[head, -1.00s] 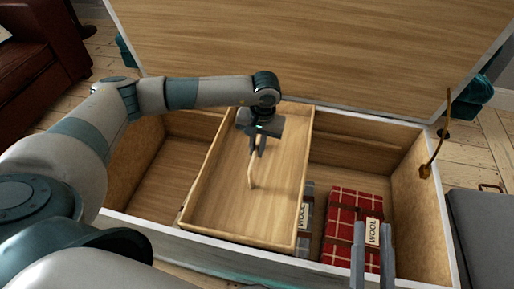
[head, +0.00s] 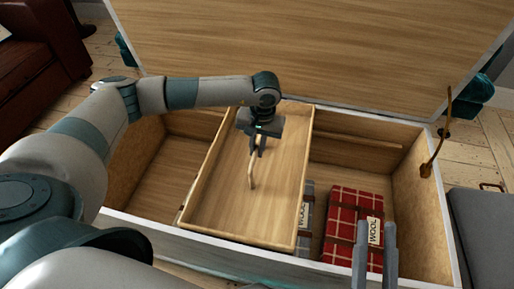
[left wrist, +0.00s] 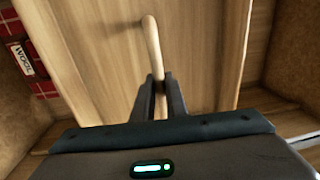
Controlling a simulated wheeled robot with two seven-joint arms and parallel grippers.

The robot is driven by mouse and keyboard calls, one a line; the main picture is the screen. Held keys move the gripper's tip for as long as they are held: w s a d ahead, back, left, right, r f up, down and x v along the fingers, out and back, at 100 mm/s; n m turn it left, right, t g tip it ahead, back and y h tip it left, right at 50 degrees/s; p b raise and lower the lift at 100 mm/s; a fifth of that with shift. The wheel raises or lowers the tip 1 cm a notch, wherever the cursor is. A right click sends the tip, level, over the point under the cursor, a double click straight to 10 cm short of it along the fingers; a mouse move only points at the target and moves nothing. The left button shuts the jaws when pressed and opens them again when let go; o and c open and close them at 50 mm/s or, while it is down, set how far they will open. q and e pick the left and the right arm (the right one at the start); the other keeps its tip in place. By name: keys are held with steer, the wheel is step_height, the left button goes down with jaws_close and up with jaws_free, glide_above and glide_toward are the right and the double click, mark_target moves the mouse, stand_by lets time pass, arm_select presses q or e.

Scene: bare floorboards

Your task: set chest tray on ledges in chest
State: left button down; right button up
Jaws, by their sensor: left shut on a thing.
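The chest tray (head: 221,190) is a shallow light-wood box lying lengthwise from back to front within the chest (head: 412,190). Its curved wooden handle (head: 251,176) also shows in the left wrist view (left wrist: 151,40). My left gripper (head: 254,150), also in the left wrist view (left wrist: 160,92), is shut on the handle. A wooden ledge (head: 360,139) runs along the chest's back wall, right of the tray. The front ledge is hidden; I cannot tell whether the tray rests on the ledges. My right gripper (head: 375,250) is open and empty over the chest's front right.
A red plaid blanket (head: 343,215) with a WOOL label lies on the chest floor; a grey one (head: 305,215) is partly under the tray. The raised lid (head: 310,50) stands behind, with a brass stay (head: 436,145) at right. The chest's left bay is empty.

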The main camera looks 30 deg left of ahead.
arm_select(q)
steer(key=shift+w+f+b, duration=0.1)
steer(key=shift+f+b, duration=0.3)
arm_select(e)
steer(key=shift+s+d+r+t, duration=0.1)
steer(key=shift+s+r+t, duration=0.75)
steer(key=shift+r+t, duration=0.25)
arm_select(q)
steer(key=shift+f+b, duration=0.5)
steer(key=shift+f, duration=0.15)
arm_select(e)
steer(key=shift+w+d+r+t+y, duration=0.15)
steer(key=shift+d+r+t, duration=0.15)
steer(key=shift+r, duration=0.3)
steer(key=shift+w+d+r+t+y, duration=0.1)
steer(key=shift+d+r+t+y, duration=0.1)
steer(key=shift+d+r, duration=0.3)
arm_select(q)
steer(key=shift+f+b, duration=0.55)
steer(key=shift+f, duration=0.1)
arm_select(e)
steer(key=shift+d+r+t, duration=0.25)
steer(key=shift+r+t, duration=0.15)
steer(key=shift+r, duration=0.2)
steer(key=shift+d+r+t, duration=0.25)
steer(key=shift+r+t, duration=0.15)
steer(key=shift+r, duration=0.15)
